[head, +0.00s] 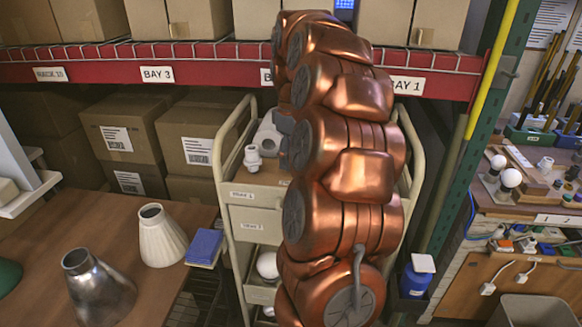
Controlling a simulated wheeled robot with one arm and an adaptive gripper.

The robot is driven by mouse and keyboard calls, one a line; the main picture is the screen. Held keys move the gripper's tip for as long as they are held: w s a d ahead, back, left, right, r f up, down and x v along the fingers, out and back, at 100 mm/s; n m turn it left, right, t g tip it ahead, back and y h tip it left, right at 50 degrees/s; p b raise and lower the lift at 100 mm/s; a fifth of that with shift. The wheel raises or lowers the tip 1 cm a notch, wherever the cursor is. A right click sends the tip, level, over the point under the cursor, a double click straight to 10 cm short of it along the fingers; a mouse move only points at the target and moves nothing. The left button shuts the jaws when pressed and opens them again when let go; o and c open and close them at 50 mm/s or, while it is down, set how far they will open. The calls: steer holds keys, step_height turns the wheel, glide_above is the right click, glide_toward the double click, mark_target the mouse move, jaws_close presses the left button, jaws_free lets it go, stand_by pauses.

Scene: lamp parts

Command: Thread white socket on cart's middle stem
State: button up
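A small white socket-like part (252,157) stands on the left side of the top of the cream cart (258,187). A pale grey part (268,135) sits just behind it, partly covered by my copper arm. My arm rises in front of the cart and hides the middle and much of the right of its top, so I see no middle stem. A dark grey piece juts out at the arm's left edge near the cart top; I cannot tell whether it belongs to my gripper. My gripper's fingers do not show.
A wooden table at left holds a metal shade (98,288), a white pleated shade (162,236) and a blue box (204,247). Shelving with cardboard boxes (122,128) stands behind. A workbench (525,195) with bulbs is at right, beside a green post (470,150).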

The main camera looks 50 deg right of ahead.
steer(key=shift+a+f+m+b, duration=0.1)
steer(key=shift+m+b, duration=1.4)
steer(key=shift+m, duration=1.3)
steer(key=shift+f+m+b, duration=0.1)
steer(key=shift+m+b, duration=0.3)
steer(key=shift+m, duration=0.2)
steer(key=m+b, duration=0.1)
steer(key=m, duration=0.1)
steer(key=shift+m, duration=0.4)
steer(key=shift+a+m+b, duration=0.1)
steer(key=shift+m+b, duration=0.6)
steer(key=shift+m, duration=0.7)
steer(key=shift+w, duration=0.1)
